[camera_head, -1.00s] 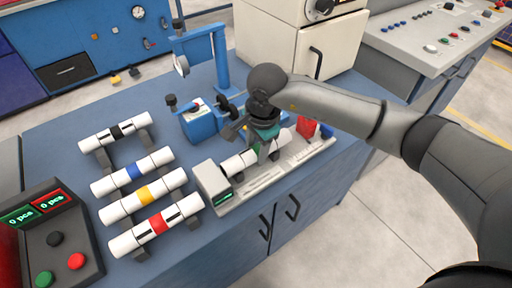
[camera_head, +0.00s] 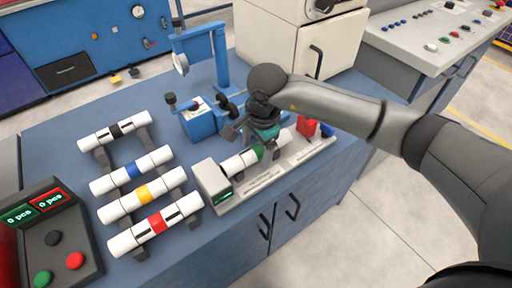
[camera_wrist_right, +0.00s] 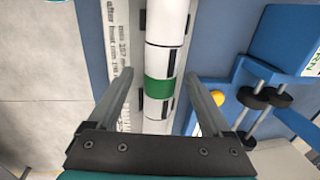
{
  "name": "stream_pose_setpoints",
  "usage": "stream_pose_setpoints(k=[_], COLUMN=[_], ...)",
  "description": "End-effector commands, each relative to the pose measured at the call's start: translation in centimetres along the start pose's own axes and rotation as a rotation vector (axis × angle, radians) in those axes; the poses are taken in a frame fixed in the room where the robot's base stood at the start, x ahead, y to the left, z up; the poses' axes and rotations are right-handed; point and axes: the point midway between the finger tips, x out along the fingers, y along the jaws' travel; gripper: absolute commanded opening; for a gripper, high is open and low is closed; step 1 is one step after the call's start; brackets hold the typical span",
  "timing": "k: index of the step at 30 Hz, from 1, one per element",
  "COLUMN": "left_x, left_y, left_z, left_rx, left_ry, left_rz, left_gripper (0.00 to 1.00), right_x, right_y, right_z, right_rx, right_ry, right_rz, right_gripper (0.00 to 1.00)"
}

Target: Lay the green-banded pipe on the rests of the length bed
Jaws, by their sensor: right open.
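The green-banded pipe (camera_head: 239,162) lies along the grey length bed (camera_head: 262,182). It is white with a green band, which also shows in the wrist view (camera_wrist_right: 159,88). Dark rest pieces show beside the pipe in the wrist view; its contact with them cannot be seen clearly. My right gripper (camera_head: 256,143) is over the pipe near the band. In the wrist view my right gripper (camera_wrist_right: 159,78) is open, with one finger on each side of the pipe and gaps between. My left gripper is not in view.
Several pipes with black, blue, yellow and red bands lie on a rack (camera_head: 143,253) at left. A blue dial stand (camera_head: 222,75) stands behind the bed. A red block (camera_head: 307,127) is at the bed's right end. A button box (camera_head: 62,235) is at front left.

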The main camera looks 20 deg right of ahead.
Motion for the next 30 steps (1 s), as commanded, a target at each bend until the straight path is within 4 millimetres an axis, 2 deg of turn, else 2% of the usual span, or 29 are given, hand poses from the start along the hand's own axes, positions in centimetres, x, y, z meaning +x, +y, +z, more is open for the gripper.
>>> stream_pose_setpoints(k=[5, 12, 18, 24, 30], left_x=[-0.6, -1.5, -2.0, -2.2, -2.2], left_y=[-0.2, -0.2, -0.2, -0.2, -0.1], left_z=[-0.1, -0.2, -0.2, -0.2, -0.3], left_rx=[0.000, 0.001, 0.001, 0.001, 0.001], left_ry=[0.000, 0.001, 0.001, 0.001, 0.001], left_rz=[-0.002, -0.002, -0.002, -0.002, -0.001], left_gripper=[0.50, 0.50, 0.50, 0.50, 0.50], right_x=[-2.9, -8.8, -12.8, -14.9, -15.3], right_y=[-0.1, -0.2, -0.1, -0.1, 0.0], right_z=[0.0, -0.1, 0.0, 0.0, 0.0], right_rx=[-0.002, 0.000, -0.001, 0.000, 0.001], right_ry=[0.001, 0.002, 0.002, 0.001, 0.000], right_rz=[-0.005, -0.007, -0.005, -0.003, -0.001], right_gripper=[0.83, 0.83, 0.83, 0.83, 0.83])
